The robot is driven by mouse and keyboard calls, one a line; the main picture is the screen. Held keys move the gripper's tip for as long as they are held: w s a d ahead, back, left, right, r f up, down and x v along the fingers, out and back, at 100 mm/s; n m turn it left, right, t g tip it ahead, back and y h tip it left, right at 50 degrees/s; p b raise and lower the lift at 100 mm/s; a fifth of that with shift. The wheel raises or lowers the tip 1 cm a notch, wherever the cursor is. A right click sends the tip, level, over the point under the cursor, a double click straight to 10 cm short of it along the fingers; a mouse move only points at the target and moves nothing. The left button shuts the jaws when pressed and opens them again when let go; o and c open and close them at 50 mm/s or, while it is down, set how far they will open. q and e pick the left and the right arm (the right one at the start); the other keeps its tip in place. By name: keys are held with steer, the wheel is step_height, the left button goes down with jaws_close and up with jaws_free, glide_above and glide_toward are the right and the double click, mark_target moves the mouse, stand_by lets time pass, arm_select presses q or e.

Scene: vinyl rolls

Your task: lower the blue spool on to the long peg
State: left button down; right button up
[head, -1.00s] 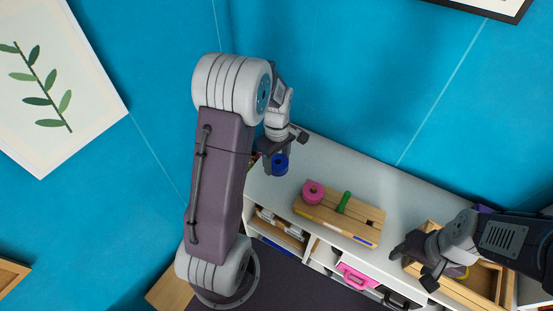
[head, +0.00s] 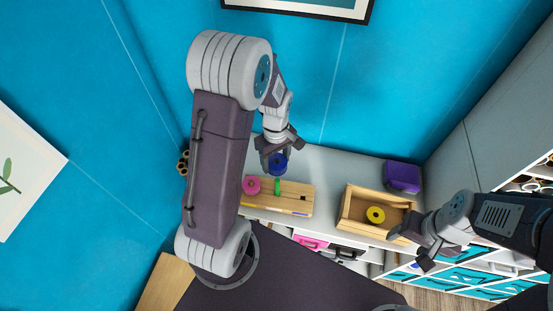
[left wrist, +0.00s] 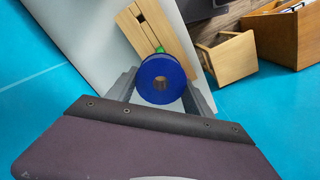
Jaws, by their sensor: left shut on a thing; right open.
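The blue spool (head: 278,166) is held in my left gripper (head: 277,155), above the back of the wooden peg board (head: 297,203). The left wrist view shows the blue spool (left wrist: 147,82) between the two fingers, with its central hole facing the camera. A green upright peg (head: 277,187) stands on the board, just below the spool in the head view; a bit of green (left wrist: 159,50) shows past the spool's rim in the left wrist view. A pink spool (head: 252,184) sits at the board's left end. My right gripper (head: 412,250) is open and empty.
A wooden tray (head: 350,222) with a yellow spool (head: 376,215) stands right of the board, near my right gripper. A purple box (head: 402,176) is behind it. The white worktop (head: 325,175) is clear between board and wall.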

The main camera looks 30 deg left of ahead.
arm_select(q)
steer(key=shift+d+f+b, duration=0.35)
steer(key=shift+f+b, duration=0.25)
steer(key=shift+f, duration=0.1)
steer(key=f+b, duration=0.1)
steer(key=f, duration=0.1)
steer(key=f+b, duration=0.1)
steer(key=shift+a+f+b, duration=0.25)
steer(key=shift+f+b, duration=0.1)
steer(key=shift+d+f, duration=0.15)
steer(key=shift+f, duration=0.25)
steer(key=shift+f+b, duration=0.15)
steer(key=shift+b, duration=0.2)
steer(key=shift+f, duration=0.3)
steer(key=shift+f, duration=0.1)
